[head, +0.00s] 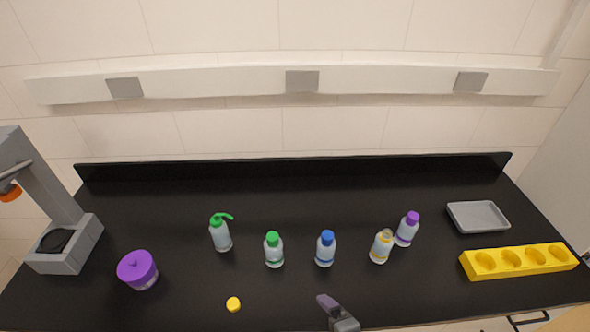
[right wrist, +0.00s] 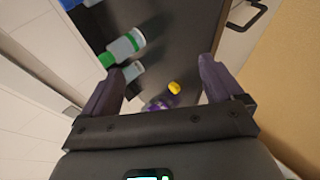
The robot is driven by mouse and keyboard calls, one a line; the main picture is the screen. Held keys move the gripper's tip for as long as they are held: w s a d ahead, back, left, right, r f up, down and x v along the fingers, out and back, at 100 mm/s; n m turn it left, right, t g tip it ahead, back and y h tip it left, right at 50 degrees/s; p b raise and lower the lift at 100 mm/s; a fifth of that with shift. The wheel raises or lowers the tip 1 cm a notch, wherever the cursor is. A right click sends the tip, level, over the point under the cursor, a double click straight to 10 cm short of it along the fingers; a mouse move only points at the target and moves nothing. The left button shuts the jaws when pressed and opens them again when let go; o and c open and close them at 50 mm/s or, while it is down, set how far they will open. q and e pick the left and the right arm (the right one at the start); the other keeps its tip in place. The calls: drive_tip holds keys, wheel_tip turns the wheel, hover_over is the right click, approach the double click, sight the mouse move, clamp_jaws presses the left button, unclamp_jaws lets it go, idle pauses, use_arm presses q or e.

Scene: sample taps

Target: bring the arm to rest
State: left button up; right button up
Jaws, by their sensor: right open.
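My right gripper (head: 338,312) shows at the bottom middle of the head view, in front of the bottles. In the right wrist view its two purple fingers (right wrist: 158,88) are spread wide, with nothing between them in its grip. A yellow cap (head: 233,304) lies on the black bench, left of the gripper; it also shows in the right wrist view (right wrist: 174,87). A yellow-banded bottle (head: 380,247) stands upright with its top uncapped. My left gripper is not in view.
A green-spouted bottle (head: 221,236), green-capped bottle (head: 274,251), blue-capped bottle (head: 325,250) and purple-capped bottle (head: 406,231) stand mid-bench. A purple-lidded jar (head: 138,270) and grey stand (head: 66,250) are left. A grey tray (head: 478,217) and yellow rack (head: 518,262) are right.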

drive_tip(key=s+d+f+m+g+h, duration=0.1)
drive_tip(key=s+d+m+g+h, duration=0.25)
drive_tip(key=s+d+m, duration=0.7)
drive_tip(key=s+d+f+m+g+h, duration=0.2)
drive_tip(key=s+d+m+h, duration=0.4)
drive_tip(key=d, duration=0.7)
drive_tip(key=a+m+y, duration=0.3)
drive_tip(key=a+y, duration=0.2)
drive_tip(key=a, duration=0.4)
use_arm(q)
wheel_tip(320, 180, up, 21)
drive_tip(key=p, duration=2)
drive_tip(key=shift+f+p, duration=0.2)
drive_tip(key=shift+p, duration=0.1)
use_arm(e)
wheel_tip(320, 180, up, 20)
drive_tip(key=shift+s+a, duration=0.2)
drive_tip(key=shift+s, duration=0.15)
drive_tip(key=shift+n, duration=0.25)
drive_tip(key=shift+c, duration=0.2)
